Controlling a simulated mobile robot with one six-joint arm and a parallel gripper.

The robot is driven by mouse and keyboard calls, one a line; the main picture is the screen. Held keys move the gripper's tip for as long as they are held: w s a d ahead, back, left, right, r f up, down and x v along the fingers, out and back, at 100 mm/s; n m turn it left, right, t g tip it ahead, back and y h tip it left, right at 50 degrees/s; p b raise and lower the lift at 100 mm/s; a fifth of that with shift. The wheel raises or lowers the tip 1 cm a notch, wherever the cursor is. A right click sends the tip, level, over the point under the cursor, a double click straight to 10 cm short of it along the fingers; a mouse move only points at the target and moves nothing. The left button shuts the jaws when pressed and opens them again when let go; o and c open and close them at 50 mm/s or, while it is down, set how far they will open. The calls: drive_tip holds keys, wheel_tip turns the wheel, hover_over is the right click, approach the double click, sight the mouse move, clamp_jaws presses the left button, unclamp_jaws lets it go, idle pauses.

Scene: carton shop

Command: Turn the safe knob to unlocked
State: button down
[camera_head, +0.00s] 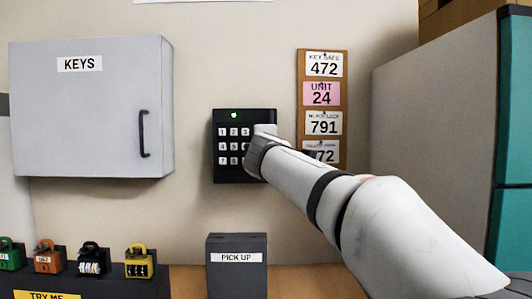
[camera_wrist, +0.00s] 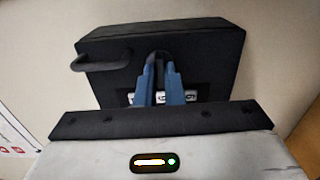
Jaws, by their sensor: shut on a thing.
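The black key safe (camera_head: 228,171) is mounted on the wall, with white number keys and a lit green light at its top. In the wrist view the safe (camera_wrist: 110,58) fills the middle, with a dark handle-like loop (camera_wrist: 92,63) at its left. My gripper (camera_wrist: 159,72) has its blue fingers closed on a dark knob (camera_wrist: 159,58) at the safe's face. The knob is mostly hidden between the fingers, so its turn position cannot be told. In the head view my gripper (camera_head: 264,136) is against the safe's right side, covering the right part of its face.
A grey KEYS cabinet (camera_head: 85,125) hangs at left. A board (camera_head: 301,80) with number cards is right of the safe. A grey PICK UP box (camera_head: 237,277) stands below. Several coloured padlocks (camera_head: 90,258) sit at lower left. A grey cabinet (camera_head: 430,120) stands at right.

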idle(0.4)
drive_tip(key=c, duration=1.5)
unclamp_jaws()
drive_tip(key=shift+c, duration=0.2)
drive_tip(key=s+b, duration=0.1)
drive_tip(key=s, duration=0.6)
drive_tip(key=shift+s, duration=0.4)
